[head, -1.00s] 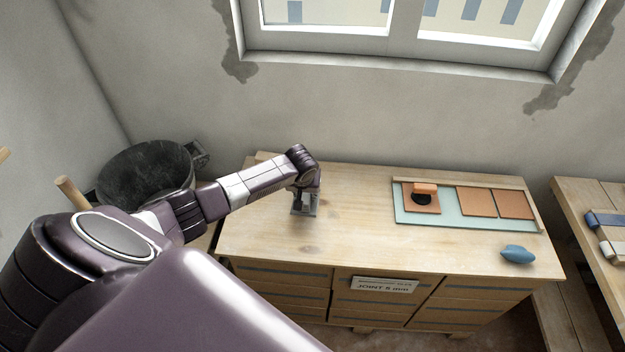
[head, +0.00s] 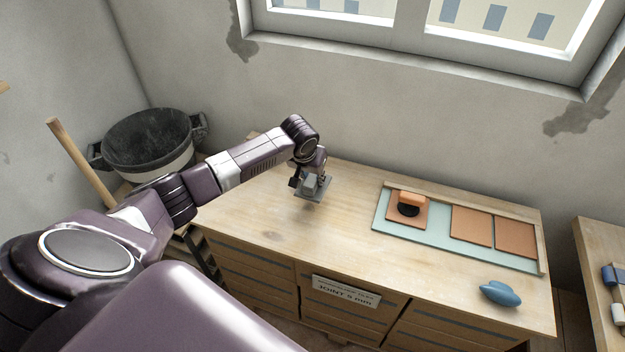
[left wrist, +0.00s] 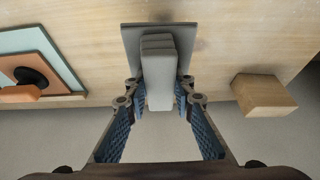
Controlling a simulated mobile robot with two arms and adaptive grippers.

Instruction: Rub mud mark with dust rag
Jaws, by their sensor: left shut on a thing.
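My left gripper (left wrist: 160,90) is shut on the grey grip of a flat grey square pad (left wrist: 130,42). In the head view the pad (head: 316,193) hangs over the left back part of the wooden worktop (head: 290,228), with a faint shadow beside it. I cannot tell whether it touches the wood, or whether it is the dust rag. A smooth blue object (head: 500,293) lies at the worktop's right front; its kind is unclear. I cannot make out a distinct mud mark on the worktop; the arm and pad hide part of it. My right gripper is out of view.
A pale green board (head: 420,242) with orange tiles (head: 471,226) lies right of the pad. A black suction cup with an orange handle (head: 412,197) sits on one tile. A wooden block (left wrist: 263,95) lies near the pad. A black bucket (head: 150,140) stands left.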

